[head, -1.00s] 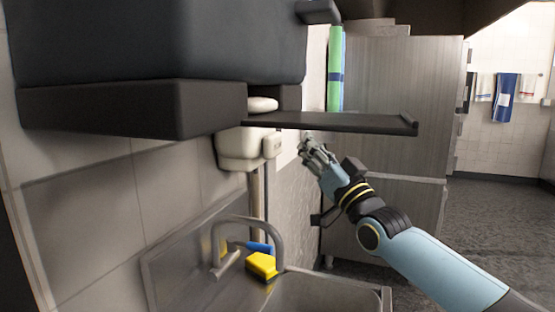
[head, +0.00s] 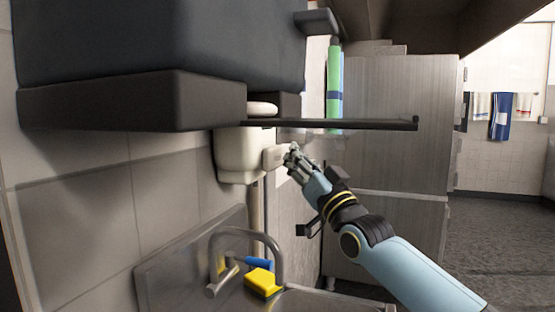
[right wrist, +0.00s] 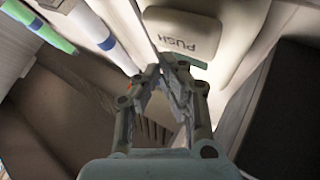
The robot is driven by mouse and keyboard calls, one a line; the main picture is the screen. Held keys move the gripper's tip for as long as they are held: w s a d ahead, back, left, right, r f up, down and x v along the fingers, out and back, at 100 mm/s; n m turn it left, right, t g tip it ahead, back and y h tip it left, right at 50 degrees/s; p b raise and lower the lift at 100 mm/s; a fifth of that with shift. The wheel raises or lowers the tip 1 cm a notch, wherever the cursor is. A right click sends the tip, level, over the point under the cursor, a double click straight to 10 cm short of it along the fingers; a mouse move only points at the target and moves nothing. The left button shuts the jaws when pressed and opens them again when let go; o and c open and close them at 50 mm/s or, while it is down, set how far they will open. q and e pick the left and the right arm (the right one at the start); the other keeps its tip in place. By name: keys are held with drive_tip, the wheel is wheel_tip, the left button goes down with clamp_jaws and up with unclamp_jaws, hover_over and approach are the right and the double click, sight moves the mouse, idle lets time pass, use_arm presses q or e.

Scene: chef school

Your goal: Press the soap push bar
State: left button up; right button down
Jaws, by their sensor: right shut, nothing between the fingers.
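The white soap dispenser (head: 238,157) hangs on the tiled wall under the dark unit in the head view. Its push bar (head: 274,157) sticks out on its right side. In the right wrist view the push bar (right wrist: 183,38) shows the word PUSH, just beyond the fingertips. My right gripper (head: 291,154) is shut and empty, with its fingertips close to the right of the push bar. In the right wrist view the gripper (right wrist: 172,62) overlaps the bar's lower edge; I cannot tell whether they touch. My left gripper is not in view.
A thin dark shelf (head: 350,124) juts out just above my right gripper. The sink faucet (head: 245,240) stands below, with a yellow sponge (head: 262,283) and a blue-handled brush (head: 258,263). A green roll (head: 334,80) stands behind the shelf.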

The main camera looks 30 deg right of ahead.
idle(0.8)
drive_tip(key=shift+w+a+b, duration=0.3)
drive_tip(key=shift+b, duration=0.1)
drive_tip(key=shift+w+a+b, duration=0.6)
drive_tip(key=shift+w+b, duration=0.1)
drive_tip(key=shift+b, duration=0.55)
idle(1.0)
idle(0.4)
drive_tip(key=shift+s+d+r+p, duration=0.1)
drive_tip(key=shift+s+d+p, duration=0.15)
drive_tip(key=shift+p, duration=0.4)
drive_tip(key=shift+s+d+p, duration=0.65)
drive_tip(key=shift+s+p, duration=0.1)
drive_tip(key=shift+p, duration=0.35)
